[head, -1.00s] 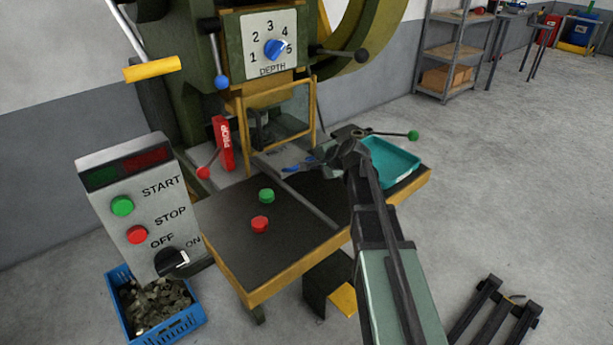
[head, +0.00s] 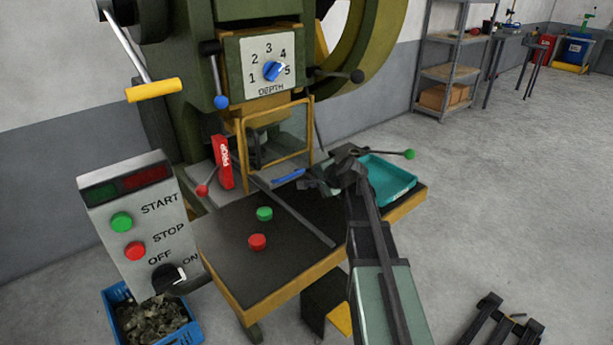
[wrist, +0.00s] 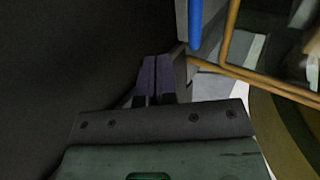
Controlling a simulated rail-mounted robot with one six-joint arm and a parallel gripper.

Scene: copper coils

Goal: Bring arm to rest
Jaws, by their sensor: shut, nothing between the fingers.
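My gripper (wrist: 161,78) shows in the wrist view with its two dark fingers together and nothing between them. In the head view my arm reaches from the lower right over the press table (head: 245,275), and its wrist hides most of the gripper near the table's back edge. In the wrist view the fingers lie beside a blue bar (wrist: 195,22) and the yellow guard frame (wrist: 265,88). I cannot tell whether they touch either one.
The press's guard (head: 279,138) stands behind the table. A teal tray (head: 388,180) sits right of my wrist, near a green-knobbed lever (head: 409,154). A control box (head: 140,225) stands left, above a blue scrap crate (head: 155,318).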

